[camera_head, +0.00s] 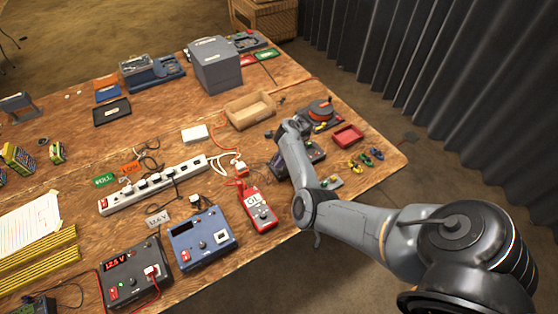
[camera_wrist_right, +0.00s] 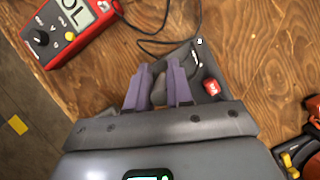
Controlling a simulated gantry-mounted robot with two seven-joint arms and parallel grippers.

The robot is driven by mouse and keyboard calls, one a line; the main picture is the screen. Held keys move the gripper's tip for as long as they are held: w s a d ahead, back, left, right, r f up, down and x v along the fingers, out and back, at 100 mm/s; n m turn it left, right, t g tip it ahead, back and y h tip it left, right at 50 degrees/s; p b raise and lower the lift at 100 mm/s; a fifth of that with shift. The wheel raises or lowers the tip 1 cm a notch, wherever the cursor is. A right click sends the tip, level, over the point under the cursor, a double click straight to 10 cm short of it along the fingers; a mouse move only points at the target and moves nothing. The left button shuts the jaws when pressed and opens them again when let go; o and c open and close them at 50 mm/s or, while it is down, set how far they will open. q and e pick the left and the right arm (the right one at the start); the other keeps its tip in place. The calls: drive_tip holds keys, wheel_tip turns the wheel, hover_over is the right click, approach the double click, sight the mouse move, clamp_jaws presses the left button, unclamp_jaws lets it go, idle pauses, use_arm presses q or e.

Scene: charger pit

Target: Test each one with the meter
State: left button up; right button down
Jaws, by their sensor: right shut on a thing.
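The red meter (camera_head: 258,210) lies on the wooden table with "OL" on its screen. It also shows at the upper left of the right wrist view (camera_wrist_right: 70,28). My right gripper (camera_head: 277,166) is beside it, over the table. In the right wrist view its purple fingers (camera_wrist_right: 158,84) are shut on a small dark grey thing (camera_wrist_right: 159,90), mostly hidden between them. A dark device with a red button (camera_wrist_right: 207,78) lies just beyond the fingers. A power strip (camera_head: 155,184) with several plugs lies left of the meter. My left gripper is not in view.
A blue device (camera_head: 203,240) and a black supply with a red display (camera_head: 134,272) stand near the front edge. A cardboard tray (camera_head: 250,110), a red tray (camera_head: 347,136) and small coloured clips lie farther back. Loose cables cross the table.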

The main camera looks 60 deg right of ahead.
idle(0.3)
drive_tip(key=c, duration=0.9)
unclamp_jaws()
drive_tip(key=shift+o, duration=0.2)
drive_tip(key=shift+f, duration=0.1)
drive_tip(key=shift+o, duration=1.3)
